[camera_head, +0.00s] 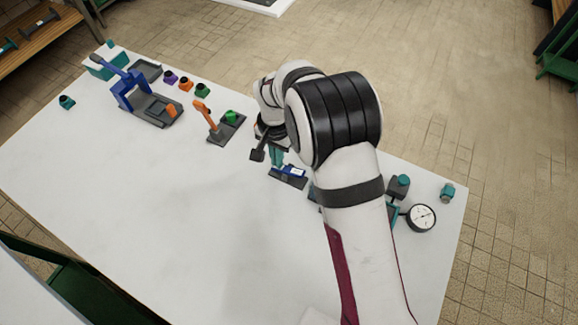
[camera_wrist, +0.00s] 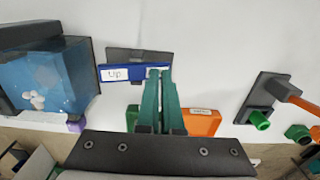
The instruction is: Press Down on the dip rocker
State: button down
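The rocker is a blue bar on a dark base, and it shows in the wrist view (camera_wrist: 118,73) just beyond my fingertips. A white label reading "Up" is on its left part. Its right part is partly hidden by my fingers. In the head view the rocker (camera_head: 291,173) sits on the white table beside my arm. My gripper (camera_wrist: 160,72) has teal fingers that lie close together with nothing visible between them. In the head view my gripper (camera_head: 277,163) is at the rocker's left end. I cannot tell whether the tips touch it.
An orange-handled lever (camera_head: 206,115) stands left of my gripper. A blue lever fixture (camera_head: 135,92) is farther left. A dial gauge (camera_head: 421,217) is at right. In the wrist view a blue box (camera_wrist: 57,78) and an orange block (camera_wrist: 202,122) are close by. The table front is clear.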

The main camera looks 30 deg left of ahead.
jog(key=shift+f, duration=0.15)
notch_tip(320, 180, up, 9)
jog(key=shift+f, duration=0.15)
dwell(0.4)
jog(key=s+d+r+m, duration=0.1)
jog(key=d+r, duration=0.3)
jog(key=d, duration=0.2)
jog(key=d+r+m, duration=0.1)
jog(key=d+r, duration=0.3)
jog(key=d, duration=0.3)
jog(key=s+d+r+m+y, duration=0.15)
jog(key=s+d+r, duration=0.25)
jog(key=s+d, duration=0.65)
jog(key=s+d+f+m, duration=0.2)
jog(key=s+d, duration=0.3)
jog(key=s, duration=0.3)
jog(key=shift+d, duration=0.35)
jog(key=shift+f, duration=0.1)
